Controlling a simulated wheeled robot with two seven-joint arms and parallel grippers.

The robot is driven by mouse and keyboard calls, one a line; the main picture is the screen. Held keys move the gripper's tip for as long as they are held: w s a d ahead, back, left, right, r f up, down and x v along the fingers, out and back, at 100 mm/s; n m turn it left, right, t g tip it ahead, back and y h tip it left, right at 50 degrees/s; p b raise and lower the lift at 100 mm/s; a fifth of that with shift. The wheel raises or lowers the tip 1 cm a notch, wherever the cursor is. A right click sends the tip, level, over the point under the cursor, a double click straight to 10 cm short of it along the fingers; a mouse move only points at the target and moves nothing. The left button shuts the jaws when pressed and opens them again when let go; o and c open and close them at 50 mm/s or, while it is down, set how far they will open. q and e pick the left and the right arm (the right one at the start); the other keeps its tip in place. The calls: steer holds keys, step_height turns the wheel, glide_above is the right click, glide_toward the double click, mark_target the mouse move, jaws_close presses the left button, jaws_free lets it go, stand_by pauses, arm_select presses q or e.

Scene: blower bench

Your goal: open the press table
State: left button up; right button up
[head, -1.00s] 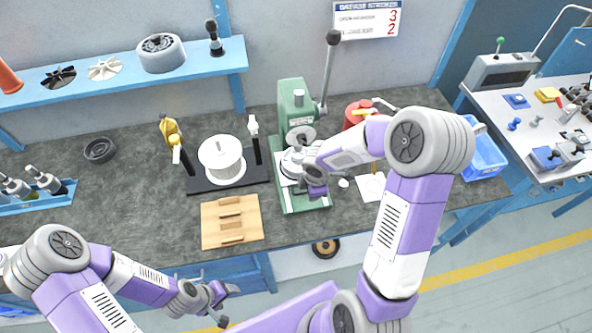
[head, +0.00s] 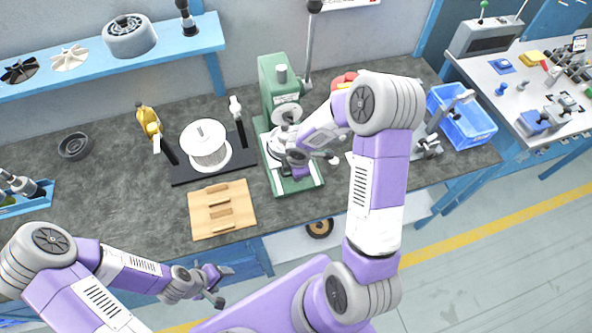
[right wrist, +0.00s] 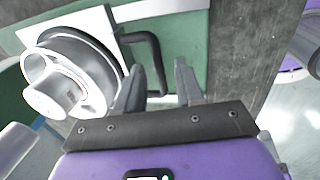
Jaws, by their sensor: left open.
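The green press (head: 275,90) stands at the middle of the bench, with a lever rising at its right. Its pale table plate (right wrist: 170,8) carries a white round part (right wrist: 60,85) with a dark ring. A black bent handle (right wrist: 158,60) stands out from the plate's edge. My right gripper (right wrist: 157,78) is at the front of the press, its fingers apart with the handle's lower end between them; I cannot tell whether they touch it. In the head view my right gripper (head: 297,165) partly hides the table. My left gripper (head: 218,285) is open and empty, low in front of the bench.
A wooden block tray (head: 222,209) and a white spool (head: 205,145) on a black stand are left of the press. A blue bin (head: 463,118) is at the right. A shelf (head: 180,52) hangs at the back left. The bench's left middle is mostly clear.

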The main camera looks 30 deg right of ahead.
steer(key=shift+c, duration=0.2)
jaws_close()
stand_by(1.1)
